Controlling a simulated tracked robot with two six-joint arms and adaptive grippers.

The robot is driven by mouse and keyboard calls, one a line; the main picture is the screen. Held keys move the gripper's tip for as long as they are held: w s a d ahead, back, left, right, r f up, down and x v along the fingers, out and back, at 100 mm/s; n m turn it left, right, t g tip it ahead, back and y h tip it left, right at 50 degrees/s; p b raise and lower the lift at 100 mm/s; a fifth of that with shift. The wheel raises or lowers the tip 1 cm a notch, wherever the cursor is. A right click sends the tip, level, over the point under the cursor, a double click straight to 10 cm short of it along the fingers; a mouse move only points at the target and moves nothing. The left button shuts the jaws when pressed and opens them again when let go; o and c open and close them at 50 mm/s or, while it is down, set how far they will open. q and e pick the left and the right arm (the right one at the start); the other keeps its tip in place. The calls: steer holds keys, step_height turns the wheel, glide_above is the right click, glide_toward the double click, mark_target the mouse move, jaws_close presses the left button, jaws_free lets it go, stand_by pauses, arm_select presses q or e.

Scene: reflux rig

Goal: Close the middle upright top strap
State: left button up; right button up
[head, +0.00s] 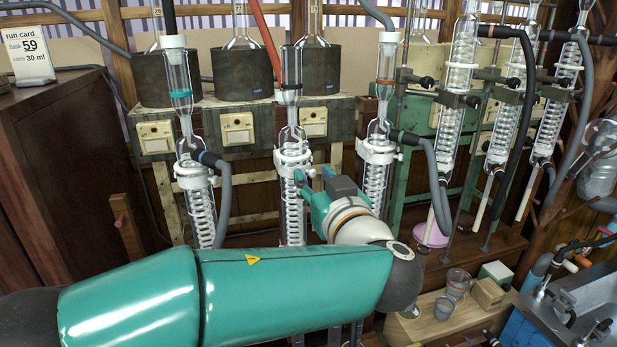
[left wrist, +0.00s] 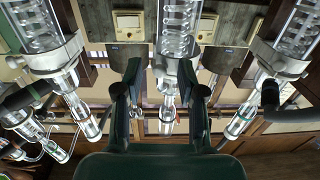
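The middle upright glass condenser (head: 292,205) has a coiled inner tube. A white clamp strap (head: 294,158) sits around its upper part; I cannot tell whether the strap is latched. My left gripper (head: 308,190) is beside the condenser, just below and right of the strap, its tips partly hidden by its own body. In the left wrist view my left gripper (left wrist: 164,92) is open, one finger on each side, with the middle condenser (left wrist: 178,25) beyond and between the fingers. Nothing is held. My right gripper is not visible.
Similar strapped condensers stand left (head: 200,205) and right (head: 376,185), with grey hoses close by. Heating mantles (head: 243,73) line the shelf behind. Tilted condensers (head: 457,95) fill the right side. Beakers (head: 458,284) stand on the lower bench. A dark cabinet (head: 60,150) is at left.

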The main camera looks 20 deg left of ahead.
arm_select(q)
jaws_close()
steer(key=shift+w+d+n+g+y+b, duration=0.1)
steer(key=shift+w+n+g+y+b, duration=0.45)
steer(key=shift+n+g+y, duration=0.2)
steer(key=shift+w+d+n+g+y+b, duration=0.1)
steer(key=shift+w+n+g+y+b, duration=0.4)
steer(key=shift+n+g+y, duration=0.25)
steer(key=shift+s, duration=0.1)
